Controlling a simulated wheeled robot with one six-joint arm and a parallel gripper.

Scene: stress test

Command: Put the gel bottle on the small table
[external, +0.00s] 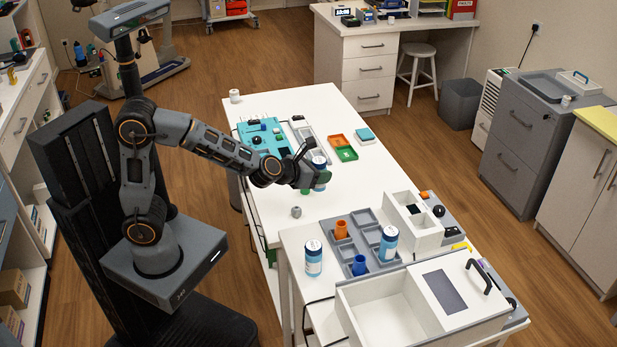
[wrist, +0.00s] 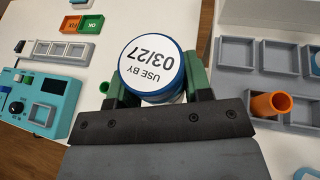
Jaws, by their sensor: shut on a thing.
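My gripper (external: 312,180) is over the long white table (external: 300,100), near its front end. It is shut on a blue bottle (external: 320,163) with a white round top. In the wrist view, the bottle (wrist: 152,62) sits between the green fingers of my gripper (wrist: 155,85), and its top reads "USE BY 03/27". No gel name is readable. Two similar blue-and-white bottles stand on the nearer table: one at its left edge (external: 313,262), one in the grey tray (external: 389,243). That nearer table (external: 293,245) seems the smaller one.
The grey compartment tray (external: 350,222) holds an orange cup (external: 341,229) and a blue cup (external: 359,265). A white open box (external: 385,306) fills the nearer table's front. A small grey object (external: 296,212) lies on the long table. A teal device (external: 262,137) stands farther back.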

